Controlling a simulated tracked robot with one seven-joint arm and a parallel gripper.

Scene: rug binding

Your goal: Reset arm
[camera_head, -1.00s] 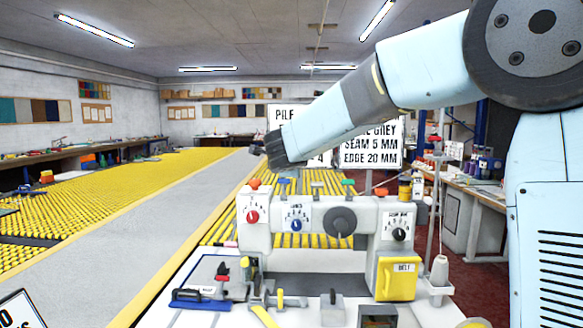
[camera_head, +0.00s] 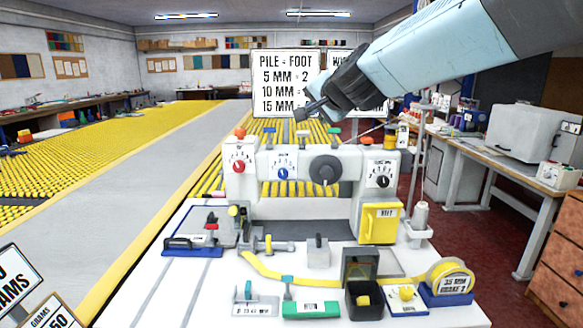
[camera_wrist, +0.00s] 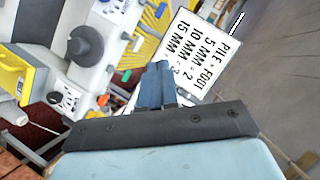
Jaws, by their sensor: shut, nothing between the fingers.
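My gripper (camera_head: 307,109) is at the end of my pale blue arm, which comes in from the upper right in the head view. It is raised above the white binding machine (camera_head: 262,207), in front of the PILE = FOOT sign (camera_head: 285,75), and apart from the machine. The fingers (camera_wrist: 154,86) show in the wrist view, closed together with nothing between them. The machine carries a red-pointer dial (camera_head: 239,166), a blue dial (camera_head: 283,173), a dark round knob (camera_head: 325,170) and a yellow BELT cover (camera_head: 379,224).
On the white table (camera_head: 150,270) are a yellow tape roll (camera_head: 450,272), a dark open box (camera_head: 362,300), a green block (camera_head: 311,309) and a blue-based clamp (camera_head: 192,245). A yellow roller conveyor (camera_head: 130,160) runs at left. A bench (camera_head: 507,165) stands right. Air around my gripper looks clear.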

